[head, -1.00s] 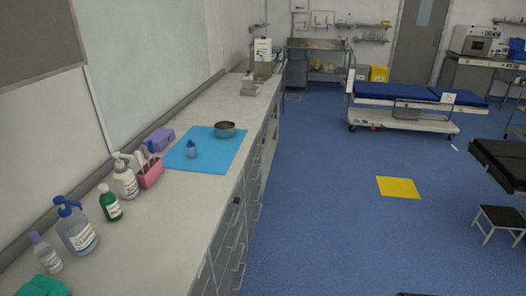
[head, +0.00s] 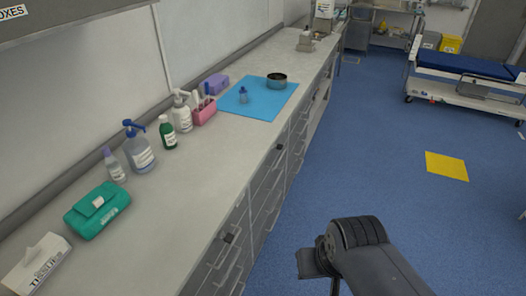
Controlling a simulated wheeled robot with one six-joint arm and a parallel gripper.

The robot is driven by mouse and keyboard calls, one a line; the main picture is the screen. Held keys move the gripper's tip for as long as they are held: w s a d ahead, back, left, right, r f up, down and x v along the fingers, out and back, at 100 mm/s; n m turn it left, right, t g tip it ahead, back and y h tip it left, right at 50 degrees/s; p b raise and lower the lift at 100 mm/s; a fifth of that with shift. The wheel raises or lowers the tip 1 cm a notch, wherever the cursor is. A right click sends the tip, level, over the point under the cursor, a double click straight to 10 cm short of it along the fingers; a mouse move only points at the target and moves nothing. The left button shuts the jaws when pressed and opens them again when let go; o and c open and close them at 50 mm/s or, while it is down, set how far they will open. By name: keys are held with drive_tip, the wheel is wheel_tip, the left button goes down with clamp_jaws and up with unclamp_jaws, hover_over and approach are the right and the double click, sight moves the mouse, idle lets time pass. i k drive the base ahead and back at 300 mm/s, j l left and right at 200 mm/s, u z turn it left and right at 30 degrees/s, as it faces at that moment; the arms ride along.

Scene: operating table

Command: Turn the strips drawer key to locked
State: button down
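A row of grey drawers (head: 247,212) runs along the front of the long counter in the head view. A small dark fitting (head: 230,238), which may be a key or lock, sits high on a near drawer front. A similar dark fitting (head: 280,147) sits on a drawer front farther along. No drawer label is readable, so I cannot tell which is the strips drawer or how its key is turned. My dark arm rises from the bottom, right of the drawers and apart from them. Its gripper fingers cannot be made out.
Blue floor (head: 370,150) is clear right of the drawers. A trolley bed (head: 465,85) stands beyond.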

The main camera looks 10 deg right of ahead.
sight(279, 146)
drive_tip(key=i+l+z, duration=0.15)
drive_tip(key=i, duration=0.4)
drive_tip(key=i+l+z, duration=0.15)
drive_tip(key=i, duration=0.4)
drive_tip(key=l, duration=0.1)
